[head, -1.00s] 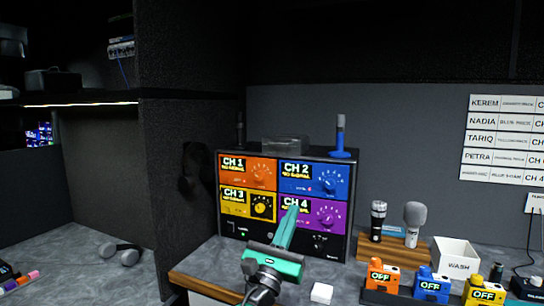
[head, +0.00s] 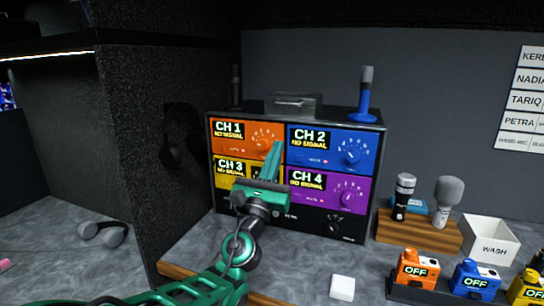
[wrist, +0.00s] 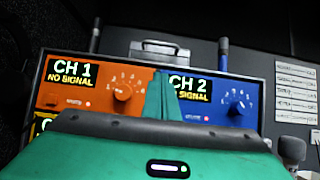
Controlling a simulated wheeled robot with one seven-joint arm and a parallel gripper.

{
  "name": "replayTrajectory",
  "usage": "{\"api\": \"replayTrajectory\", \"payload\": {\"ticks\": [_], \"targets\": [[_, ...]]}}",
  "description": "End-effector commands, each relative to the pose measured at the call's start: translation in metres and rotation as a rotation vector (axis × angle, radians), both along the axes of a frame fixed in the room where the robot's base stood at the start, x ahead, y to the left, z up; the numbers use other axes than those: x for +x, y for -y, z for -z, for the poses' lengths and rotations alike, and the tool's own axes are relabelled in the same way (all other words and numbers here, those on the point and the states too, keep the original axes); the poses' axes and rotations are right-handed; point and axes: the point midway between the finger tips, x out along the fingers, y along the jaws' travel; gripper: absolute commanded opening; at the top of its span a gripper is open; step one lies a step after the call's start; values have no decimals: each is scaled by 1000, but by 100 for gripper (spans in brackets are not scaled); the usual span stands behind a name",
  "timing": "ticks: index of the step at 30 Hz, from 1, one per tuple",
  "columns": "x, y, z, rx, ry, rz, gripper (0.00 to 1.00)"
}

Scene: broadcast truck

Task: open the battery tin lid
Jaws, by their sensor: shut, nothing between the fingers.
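A grey box that looks like the battery tin (head: 293,104) sits on top of the receiver rack, near its middle. In the wrist view the tin (wrist: 158,48) shows a pale lid edge and a darker front. My green gripper (head: 276,150) is shut and empty. Its fingers point up in front of the rack, between the CH 1 and CH 2 panels, below the tin and apart from it. The fingers also show in the wrist view (wrist: 163,92).
The rack (head: 228,199) has orange, blue, yellow and purple channel panels with knobs. A blue antenna (head: 366,95) stands right of the tin, a dark one (head: 236,88) left.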

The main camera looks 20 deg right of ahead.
Motion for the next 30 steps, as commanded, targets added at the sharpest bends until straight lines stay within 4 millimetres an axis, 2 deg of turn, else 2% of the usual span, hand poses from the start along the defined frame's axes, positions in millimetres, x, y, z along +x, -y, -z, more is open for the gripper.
{"api": "replayTrajectory", "payload": {"ticks": [10,18,30], "targets": [[43,35,-37,3,3,4,0],[47,38,-69,2,3,3,0],[48,38,-74,0,0,2,0]]}}
